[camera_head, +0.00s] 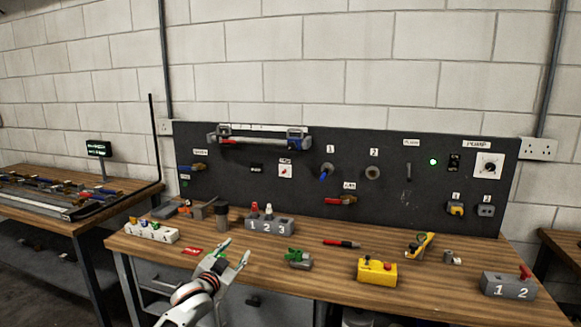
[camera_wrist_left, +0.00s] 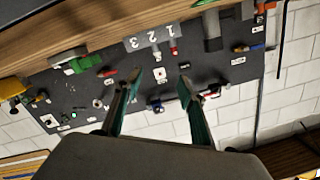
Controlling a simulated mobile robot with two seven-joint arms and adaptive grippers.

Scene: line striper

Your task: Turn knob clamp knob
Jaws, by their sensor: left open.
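No label in view marks a clamp knob. A green fixture on a small grey block (camera_head: 298,257) sits on the front middle of the wooden bench (camera_head: 340,275) and may be the clamp; its details are too small to tell. It also shows in the left wrist view (camera_wrist_left: 82,64), at the upper left. A dial with a black knob on a white plate (camera_head: 488,165) is on the board at the right. My left gripper (camera_head: 236,252) is open and empty, left of the green fixture and apart from it. Its fingers also show in the left wrist view (camera_wrist_left: 160,82). My right gripper is out of view.
A grey block numbered 1 2 3 (camera_head: 270,226) stands behind my left gripper. A red pen-like tool (camera_head: 341,244) lies behind and right of the green fixture. A yellow box (camera_head: 377,272) stands to the right. A dark tool board (camera_head: 390,190) rises at the back.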

